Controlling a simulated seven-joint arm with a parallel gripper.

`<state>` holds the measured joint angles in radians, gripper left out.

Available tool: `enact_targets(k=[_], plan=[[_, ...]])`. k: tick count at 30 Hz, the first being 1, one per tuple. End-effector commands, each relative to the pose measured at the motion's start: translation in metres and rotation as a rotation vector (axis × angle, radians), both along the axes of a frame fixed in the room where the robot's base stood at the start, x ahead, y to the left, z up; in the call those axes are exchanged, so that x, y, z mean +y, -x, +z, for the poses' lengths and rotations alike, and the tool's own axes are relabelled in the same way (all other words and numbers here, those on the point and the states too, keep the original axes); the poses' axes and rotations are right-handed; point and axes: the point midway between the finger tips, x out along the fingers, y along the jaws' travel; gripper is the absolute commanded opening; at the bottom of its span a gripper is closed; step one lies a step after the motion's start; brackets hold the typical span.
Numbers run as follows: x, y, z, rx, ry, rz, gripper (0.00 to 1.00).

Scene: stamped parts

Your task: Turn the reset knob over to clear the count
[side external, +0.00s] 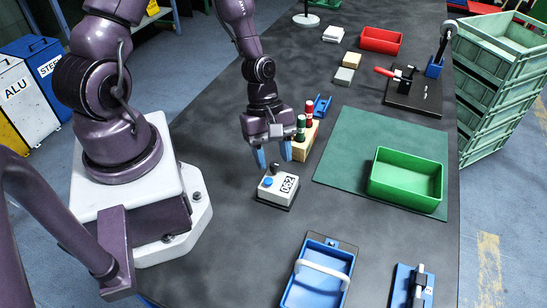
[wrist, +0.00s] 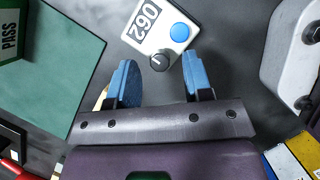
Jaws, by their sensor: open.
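The counter (side external: 277,190) is a small white box on a dark base on the bench. In the wrist view its display (wrist: 147,18) appears to read 062. A round blue button (wrist: 180,32) sits beside the display. The black reset knob (wrist: 160,62) is at the counter's near edge, with a pale pointer line on top; it also shows in the side view (side external: 273,169). My gripper (side external: 272,155) is open and empty, its blue fingers pointing down over the knob end. In the wrist view the knob lies between the fingertips, with a gap on both sides; contact is not visible.
A wooden block (side external: 299,151) with red and green capped pieces stands close behind my gripper. A green mat (side external: 340,150) with a green bin (side external: 405,187) lies to the right. A blue tray (side external: 319,288) is in front. Bare bench surrounds the counter's front and left.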

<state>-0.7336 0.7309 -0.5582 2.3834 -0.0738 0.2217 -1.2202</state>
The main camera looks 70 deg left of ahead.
Motion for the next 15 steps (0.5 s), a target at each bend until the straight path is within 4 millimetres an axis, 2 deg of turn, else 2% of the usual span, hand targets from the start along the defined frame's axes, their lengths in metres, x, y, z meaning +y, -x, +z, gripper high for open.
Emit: enact_targets(k=[4,13,14,15], plan=[[-0.0039,0.0003,-0.0093,0.001,0.0,0.001,0.46],[-0.0043,-0.0001,-0.0111,-0.001,-0.001,0.001,0.46],[-0.0042,-0.0001,-0.011,-0.001,-0.001,0.001,0.41],[-0.0042,-0.0001,-0.011,-0.001,-0.001,0.001,0.32]])
